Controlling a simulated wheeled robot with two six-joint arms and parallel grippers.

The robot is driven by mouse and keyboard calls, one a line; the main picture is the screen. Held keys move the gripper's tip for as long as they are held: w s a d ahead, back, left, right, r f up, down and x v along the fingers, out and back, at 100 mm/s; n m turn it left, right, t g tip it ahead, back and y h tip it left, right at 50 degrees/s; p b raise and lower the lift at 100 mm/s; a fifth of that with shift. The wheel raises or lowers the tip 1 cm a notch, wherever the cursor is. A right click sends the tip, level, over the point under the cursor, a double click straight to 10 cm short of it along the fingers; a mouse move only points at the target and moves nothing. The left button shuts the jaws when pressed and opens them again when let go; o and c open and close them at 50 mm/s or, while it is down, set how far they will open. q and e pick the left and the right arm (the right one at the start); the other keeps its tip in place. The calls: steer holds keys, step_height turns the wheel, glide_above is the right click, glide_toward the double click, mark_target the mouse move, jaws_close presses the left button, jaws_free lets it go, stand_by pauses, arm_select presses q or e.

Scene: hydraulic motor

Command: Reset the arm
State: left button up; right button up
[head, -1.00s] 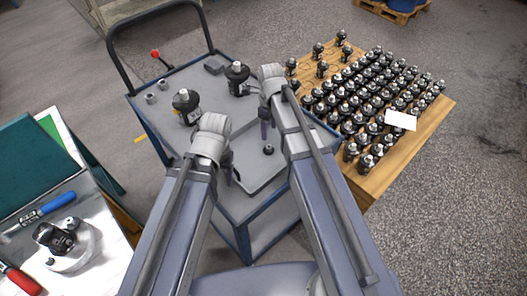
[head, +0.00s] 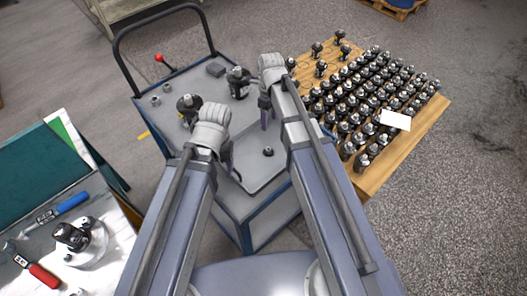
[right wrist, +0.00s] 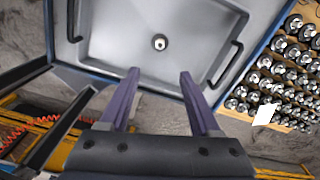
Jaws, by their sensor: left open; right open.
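My left gripper (head: 230,166) hangs over the cart's near side in the head view, partly hidden by its own wrist. It holds nothing that I can see. My right gripper (head: 266,112) is over the right part of the cart. In the right wrist view its two purple fingers (right wrist: 160,95) are spread apart with nothing between them. That small part also shows in the head view (head: 268,152).
The blue-framed cart (head: 190,85) carries two black motors, one at its left (head: 188,104) and one further back (head: 238,84). A wooden pallet (head: 385,165) with many motors stands at the right. A workbench (head: 30,265) with tools and a motor is at lower left.

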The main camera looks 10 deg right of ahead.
steer(key=shift+s, duration=0.1)
stand_by(0.4)
steer(key=s+a+n, duration=0.3)
steer(key=s+n, duration=0.5)
steer(key=n, duration=0.7)
steer(key=s+a+n+h, duration=0.1)
steer(key=s+a+n, duration=0.2)
steer(key=s+n, duration=0.5)
steer(key=shift+s+n, duration=0.3)
steer(key=shift+n, duration=3.3)
steer(key=shift+c, duration=0.3)
